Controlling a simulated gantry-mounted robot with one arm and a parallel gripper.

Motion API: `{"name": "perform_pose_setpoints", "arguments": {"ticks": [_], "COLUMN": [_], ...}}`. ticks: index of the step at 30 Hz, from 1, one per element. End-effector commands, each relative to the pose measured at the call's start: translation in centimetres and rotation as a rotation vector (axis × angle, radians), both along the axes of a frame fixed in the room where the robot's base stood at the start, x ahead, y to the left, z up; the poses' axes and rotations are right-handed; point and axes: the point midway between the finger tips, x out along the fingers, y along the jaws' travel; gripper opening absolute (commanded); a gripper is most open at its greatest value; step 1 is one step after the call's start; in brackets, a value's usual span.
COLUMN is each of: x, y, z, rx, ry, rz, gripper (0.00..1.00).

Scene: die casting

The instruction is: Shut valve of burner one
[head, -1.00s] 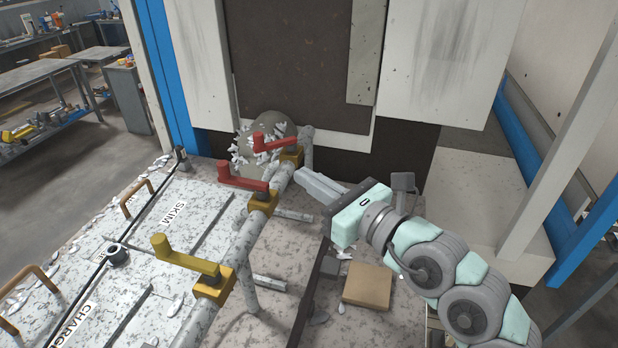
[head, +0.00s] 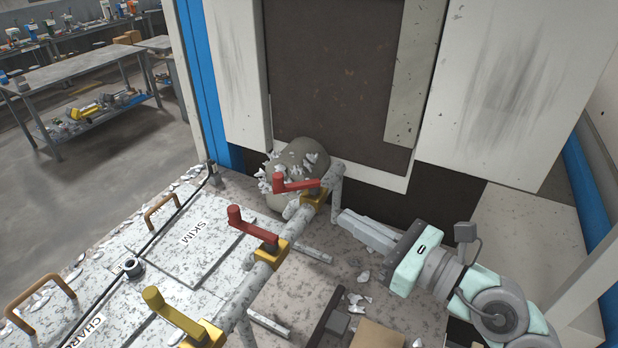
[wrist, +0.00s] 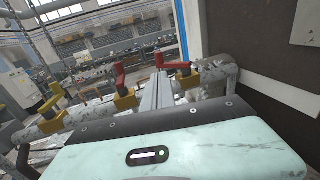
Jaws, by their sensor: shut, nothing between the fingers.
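A mottled pipe (head: 237,305) carries three valves with lever handles. The far valve has a red handle (head: 297,185), the middle valve a red handle (head: 250,224) and the near valve a yellow handle (head: 172,314). All three handles stick out to the left, across the pipe's line. No burner number is readable on them. My gripper (head: 343,218) is shut and empty, just right of the pipe near the far valve. In the wrist view its fingers (wrist: 160,86) appear between the far red handle (wrist: 180,66) and the middle red handle (wrist: 119,76).
Left of the pipe are lids marked SKIM (head: 195,232) and CHARGE, with brown grab handles (head: 161,210). A rounded lump (head: 290,165) with pale flakes sits behind the far valve. A tall dark panel (head: 335,75) in a pale frame stands behind. A cardboard-coloured block (head: 378,335) lies at front right.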

Motion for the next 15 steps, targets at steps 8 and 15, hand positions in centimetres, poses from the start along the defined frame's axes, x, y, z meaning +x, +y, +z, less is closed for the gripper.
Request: {"name": "perform_pose_setpoints", "arguments": {"ticks": [8, 15], "x": [3.5, 6.9], "y": [3.9, 7.3], "z": [0.3, 0.3], "rx": [0.001, 0.001], "ry": [0.001, 0.0], "rz": [0.005, 0.001], "gripper": [0.0, 0.0]}}
